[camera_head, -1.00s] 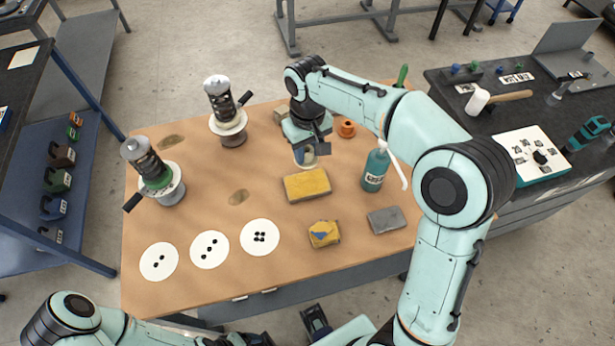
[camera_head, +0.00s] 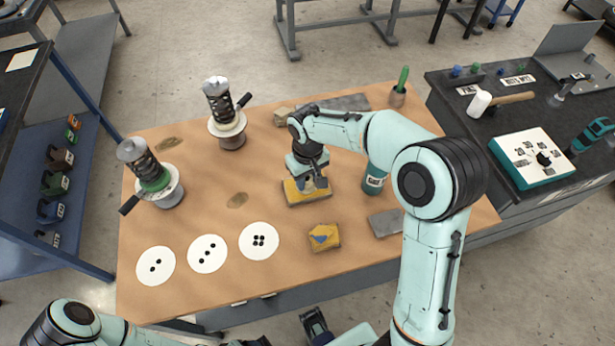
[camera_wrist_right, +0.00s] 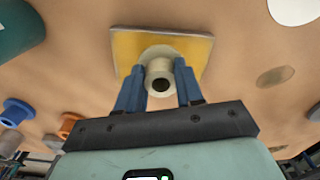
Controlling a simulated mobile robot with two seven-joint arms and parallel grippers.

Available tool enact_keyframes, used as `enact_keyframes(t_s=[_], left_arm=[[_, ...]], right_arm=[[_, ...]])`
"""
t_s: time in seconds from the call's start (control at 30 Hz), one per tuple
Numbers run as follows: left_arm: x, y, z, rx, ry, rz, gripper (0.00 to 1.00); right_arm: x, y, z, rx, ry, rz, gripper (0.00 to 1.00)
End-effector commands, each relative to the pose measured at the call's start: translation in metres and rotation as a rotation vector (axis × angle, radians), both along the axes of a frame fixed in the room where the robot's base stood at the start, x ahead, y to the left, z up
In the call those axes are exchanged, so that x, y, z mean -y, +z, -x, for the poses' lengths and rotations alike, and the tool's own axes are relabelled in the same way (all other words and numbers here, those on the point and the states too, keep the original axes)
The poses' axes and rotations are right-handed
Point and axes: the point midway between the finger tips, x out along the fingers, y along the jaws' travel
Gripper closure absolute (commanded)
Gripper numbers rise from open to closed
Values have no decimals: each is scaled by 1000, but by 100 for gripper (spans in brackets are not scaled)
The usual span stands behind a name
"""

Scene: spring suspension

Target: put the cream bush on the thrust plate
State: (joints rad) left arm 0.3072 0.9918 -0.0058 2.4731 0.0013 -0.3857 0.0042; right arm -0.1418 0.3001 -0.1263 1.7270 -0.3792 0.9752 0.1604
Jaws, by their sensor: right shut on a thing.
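My right gripper (camera_head: 313,184) is over the yellow rectangular plate (camera_head: 300,201), which I take for the thrust plate. In the right wrist view its two blue fingers (camera_wrist_right: 160,76) are shut on the cream bush (camera_wrist_right: 160,66), a flanged tube with a dark bore. The bush's flange lies over the middle of the yellow plate (camera_wrist_right: 130,48); I cannot tell whether it touches. The gripper and arm hide most of the bush in the head view. My left gripper (camera_head: 250,341) barely shows at the bottom edge.
A teal bottle (camera_head: 374,182) stands just right of my right gripper. A yellow block with a blue mark (camera_head: 324,237) and a grey block (camera_head: 386,222) lie nearer. White dotted discs (camera_head: 260,241) lie left. Two spring stands (camera_head: 228,125) stand farther left. Orange (camera_wrist_right: 70,124) and blue (camera_wrist_right: 14,112) bushes show too.

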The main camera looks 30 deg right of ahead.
Motion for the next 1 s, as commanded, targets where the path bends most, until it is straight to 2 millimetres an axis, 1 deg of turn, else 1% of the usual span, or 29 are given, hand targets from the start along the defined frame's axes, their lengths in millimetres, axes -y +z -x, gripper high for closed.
enact_keyframes(t_s=[0.13,0.17,0.2,0.23,0.5,0.63,0.77,1.0], left_arm=[[0,-2,1,-1,0,0,22],[0,-2,1,-1,0,0,22],[0,-2,1,-1,0,0,22],[0,-2,1,-1,0,0,22],[0,-1,0,0,0,0,22],[0,1,0,0,0,0,22],[0,4,-1,1,-1,0,22],[0,12,-4,5,-1,0,22]], right_arm=[[0,-4,0,0,0,0,93],[0,-3,0,0,0,0,57],[0,-3,0,0,0,0,44],[0,-3,0,0,0,0,38],[0,-2,0,0,0,0,38],[0,6,0,2,0,0,38],[0,28,-1,5,0,0,38],[0,81,-1,5,1,-1,38]])
